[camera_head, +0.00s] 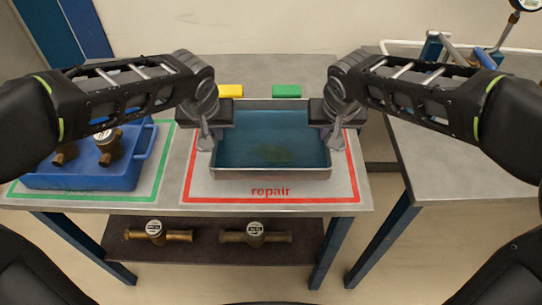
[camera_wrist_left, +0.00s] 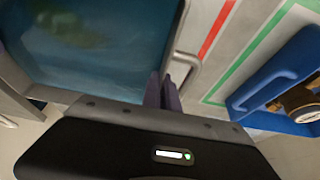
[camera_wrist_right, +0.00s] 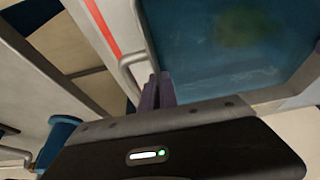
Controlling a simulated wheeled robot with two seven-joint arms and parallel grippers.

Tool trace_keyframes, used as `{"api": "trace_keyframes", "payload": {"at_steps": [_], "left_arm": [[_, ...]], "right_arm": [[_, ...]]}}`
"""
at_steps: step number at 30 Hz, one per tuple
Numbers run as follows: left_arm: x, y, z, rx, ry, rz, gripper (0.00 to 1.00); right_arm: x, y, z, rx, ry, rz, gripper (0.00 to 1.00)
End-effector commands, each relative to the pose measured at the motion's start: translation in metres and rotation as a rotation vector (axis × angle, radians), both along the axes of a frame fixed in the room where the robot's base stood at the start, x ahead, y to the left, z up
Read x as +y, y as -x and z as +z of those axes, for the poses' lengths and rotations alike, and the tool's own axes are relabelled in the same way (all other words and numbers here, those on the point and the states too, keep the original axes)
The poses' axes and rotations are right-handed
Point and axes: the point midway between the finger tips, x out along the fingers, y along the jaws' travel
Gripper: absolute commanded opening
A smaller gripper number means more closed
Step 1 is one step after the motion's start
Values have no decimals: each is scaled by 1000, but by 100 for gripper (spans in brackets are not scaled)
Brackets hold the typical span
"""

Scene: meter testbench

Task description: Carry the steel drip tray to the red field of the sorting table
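The steel drip tray (camera_head: 270,174) is a grey rectangular pan with blue-green liquid and a darker patch in it. It is level over the red field (camera_head: 312,197) marked "repair", inside the visible red lines. I cannot tell whether it touches the table. My left gripper (camera_head: 213,134) is shut on the tray's left handle, which shows in the left wrist view (camera_wrist_left: 193,72). My right gripper (camera_head: 328,134) is shut on the right handle, seen in the right wrist view (camera_wrist_right: 127,72). The grippers partly hide the handles.
A blue bin (camera_head: 80,178) with brass meters stands on the green field (camera_head: 163,165) at left. Yellow (camera_head: 231,90) and green (camera_head: 286,91) blocks lie behind the tray. Brass meters lie on the lower shelf (camera_head: 205,257). Another bench (camera_head: 450,160) stands right, across a gap.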

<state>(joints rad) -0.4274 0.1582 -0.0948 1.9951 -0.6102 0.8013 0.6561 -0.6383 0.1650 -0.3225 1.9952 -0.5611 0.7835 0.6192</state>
Motion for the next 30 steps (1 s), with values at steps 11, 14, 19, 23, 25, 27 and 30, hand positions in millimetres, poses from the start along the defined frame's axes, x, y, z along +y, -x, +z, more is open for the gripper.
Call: {"api": "trace_keyframes", "payload": {"at_steps": [11,14,19,23,25,27,30], "left_arm": [[1,0,-13,-1,-1,1,0],[1,0,-20,-1,-1,1,0],[0,0,-34,-1,-1,1,0],[0,0,-44,-1,-1,1,0],[0,0,-50,-1,-1,1,0],[1,0,-50,0,-1,1,5],[1,0,-48,0,-1,1,13]], "right_arm": [[0,0,-13,-1,0,0,0],[0,0,-20,-1,0,0,0],[0,0,-34,-1,0,0,0],[0,0,-44,-1,0,0,0],[0,0,-50,-1,0,0,0],[-1,0,-50,0,1,0,5],[-1,0,-48,0,1,0,13]]}}
